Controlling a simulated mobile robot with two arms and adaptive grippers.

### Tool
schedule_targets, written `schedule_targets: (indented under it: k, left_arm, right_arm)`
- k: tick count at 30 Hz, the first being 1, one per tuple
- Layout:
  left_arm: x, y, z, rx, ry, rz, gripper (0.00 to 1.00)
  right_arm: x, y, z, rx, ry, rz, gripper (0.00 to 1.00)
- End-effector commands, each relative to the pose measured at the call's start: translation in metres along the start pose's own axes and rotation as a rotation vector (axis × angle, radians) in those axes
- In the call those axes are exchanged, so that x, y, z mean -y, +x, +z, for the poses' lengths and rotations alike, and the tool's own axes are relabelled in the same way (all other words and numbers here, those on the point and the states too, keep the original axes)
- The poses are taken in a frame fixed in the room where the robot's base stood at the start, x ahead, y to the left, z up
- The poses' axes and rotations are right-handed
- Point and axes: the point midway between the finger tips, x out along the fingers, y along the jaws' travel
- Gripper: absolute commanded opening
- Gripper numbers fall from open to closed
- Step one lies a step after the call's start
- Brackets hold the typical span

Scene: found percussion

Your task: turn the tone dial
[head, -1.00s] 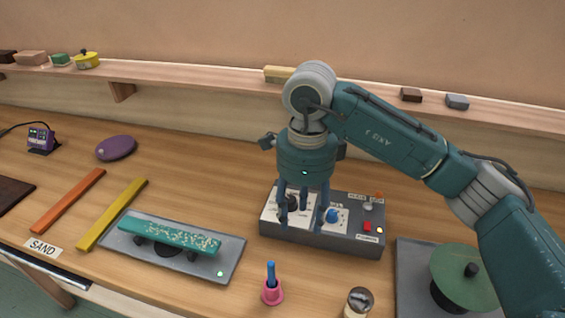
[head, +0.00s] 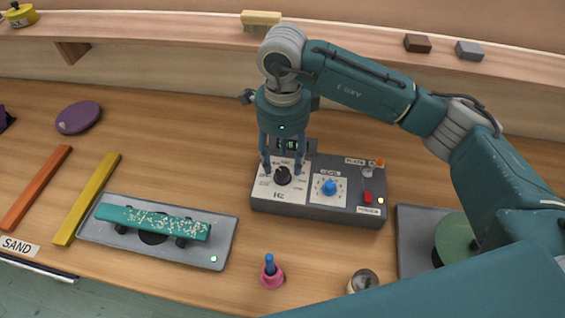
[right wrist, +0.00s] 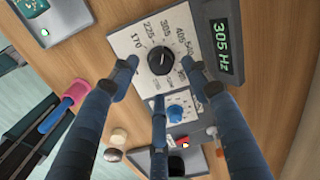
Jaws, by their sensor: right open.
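The tone dial is a black knob (head: 283,176) on the white Hz panel at the left of a grey control box (head: 318,212). My right gripper (head: 283,166) points down over this panel. In the right wrist view its open fingers (right wrist: 158,72) stand around the knob, with gaps between them and the knob. My left gripper is not in view.
A blue level knob (head: 329,187) is right of the dial, close to one finger. A red power switch (head: 367,198) is further right. A pink holder (head: 271,273) stands in front. A grey tray (head: 222,240) with a teal bar lies left.

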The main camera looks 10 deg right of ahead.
Motion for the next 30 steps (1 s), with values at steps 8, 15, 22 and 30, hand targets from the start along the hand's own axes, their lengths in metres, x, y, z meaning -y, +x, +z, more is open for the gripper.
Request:
schedule_targets:
  k: [8, 15, 22, 30]
  left_arm:
    - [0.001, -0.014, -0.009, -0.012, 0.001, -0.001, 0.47]
    - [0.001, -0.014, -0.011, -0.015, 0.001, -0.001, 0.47]
    - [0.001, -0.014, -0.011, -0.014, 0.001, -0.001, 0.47]
    - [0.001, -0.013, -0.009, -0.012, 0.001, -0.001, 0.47]
  right_arm:
    - [0.0, 0.036, 0.0, 0.0, 0.001, 0.001, 0.48]
    - [0.0, 0.043, 0.0, 0.001, -0.001, -0.001, 0.48]
    - [0.0, 0.042, 0.0, 0.001, 0.0, -0.001, 0.28]
    - [0.001, 0.042, 0.0, 0.001, 0.002, -0.001, 0.03]
